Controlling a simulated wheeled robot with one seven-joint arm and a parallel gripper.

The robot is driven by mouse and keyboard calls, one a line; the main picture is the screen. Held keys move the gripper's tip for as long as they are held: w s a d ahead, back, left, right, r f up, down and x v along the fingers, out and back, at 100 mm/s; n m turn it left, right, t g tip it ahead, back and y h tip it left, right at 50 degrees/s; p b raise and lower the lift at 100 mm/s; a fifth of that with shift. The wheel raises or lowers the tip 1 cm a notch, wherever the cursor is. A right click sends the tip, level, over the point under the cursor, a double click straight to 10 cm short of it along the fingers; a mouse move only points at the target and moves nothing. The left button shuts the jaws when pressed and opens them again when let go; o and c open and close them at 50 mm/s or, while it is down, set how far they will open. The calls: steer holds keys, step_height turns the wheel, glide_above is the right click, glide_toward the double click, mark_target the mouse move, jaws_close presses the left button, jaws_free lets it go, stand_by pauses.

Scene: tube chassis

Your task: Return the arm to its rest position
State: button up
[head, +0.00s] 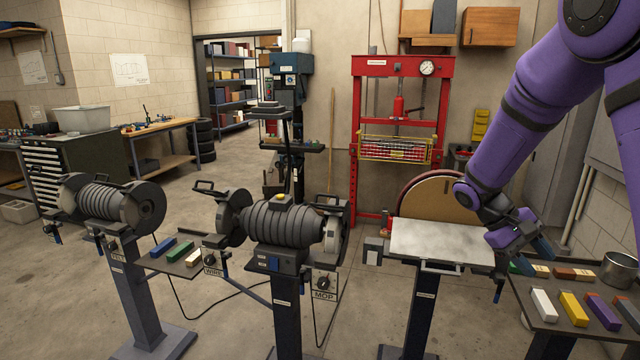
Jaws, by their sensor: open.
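My purple arm comes in from the top right of the head view. My gripper (522,262) points down and to the right, in front of the right end of the disc sander's pale table and near the left edge of the dark side table. Its jaws look apart, and I see nothing held between them. Part of the gripper is hidden by its own wrist, so its clearance from the two tables is hard to tell.
The disc sander's table (440,240) is bare. The side table (552,316) holds several coloured bars and a metal pot (619,270). Two bench grinders stand left, the nearer one (284,232) at centre. A red press (398,130) is behind.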

steer(key=s+a+r+t+y, duration=0.3)
steer(key=s+a+r+t, duration=0.2)
steer(key=s, duration=0.6)
steer(key=s+a+r+t+y, duration=0.4)
steer(key=s+a+r+t, duration=0.2)
steer(key=s+r, duration=0.4)
steer(key=shift+s+a+r+m+y, duration=0.3)
steer(key=shift+s+a+m, duration=0.1)
steer(key=shift+s+a, duration=0.1)
